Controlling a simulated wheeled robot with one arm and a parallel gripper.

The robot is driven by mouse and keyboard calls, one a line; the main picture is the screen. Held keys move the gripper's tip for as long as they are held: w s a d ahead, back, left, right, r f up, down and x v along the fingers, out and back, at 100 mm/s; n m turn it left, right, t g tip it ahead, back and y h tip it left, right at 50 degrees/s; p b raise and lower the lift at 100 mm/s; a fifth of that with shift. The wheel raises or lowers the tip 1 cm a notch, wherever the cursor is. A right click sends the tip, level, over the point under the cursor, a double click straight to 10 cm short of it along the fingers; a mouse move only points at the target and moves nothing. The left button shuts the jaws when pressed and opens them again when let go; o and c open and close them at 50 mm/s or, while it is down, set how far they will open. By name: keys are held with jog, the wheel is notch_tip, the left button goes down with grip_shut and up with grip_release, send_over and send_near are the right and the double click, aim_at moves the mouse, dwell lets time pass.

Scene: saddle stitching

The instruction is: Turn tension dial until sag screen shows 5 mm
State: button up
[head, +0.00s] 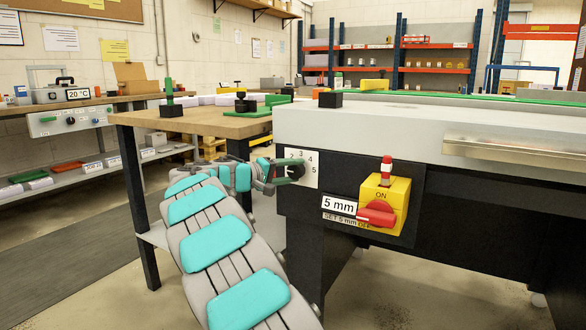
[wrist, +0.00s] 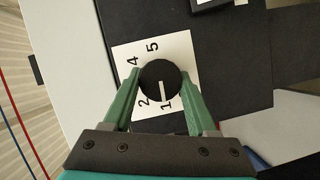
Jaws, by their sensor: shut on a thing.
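The tension dial is a round black knob (wrist: 160,76) with a white pointer line, on a white numbered plate (wrist: 127,52). In the wrist view the pointer faces down the picture, towards the 1; the 3 is hidden. My gripper (wrist: 160,82) is shut on the dial, one green finger at each side. In the head view my gripper (head: 278,173) reaches the plate on the machine's front, and the dial is largely covered there. The sag screen (head: 339,205) reads 5 mm. A label under it (head: 345,220) reads SET 5 mm.
A yellow switch box (head: 398,195) with a red handle (head: 377,214) and ON lettering sticks out right of the screen. A wooden bench (head: 200,122) stands close left of the machine. Bare floor lies left of my arm.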

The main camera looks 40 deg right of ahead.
dwell(0.4)
jog(key=o, duration=1.4)
jog(key=shift+c, duration=0.2)
jog(key=shift+a, duration=0.15)
jog(key=a, duration=0.7)
jog(key=shift+a+r, duration=0.3)
jog(key=shift+a, duration=0.05)
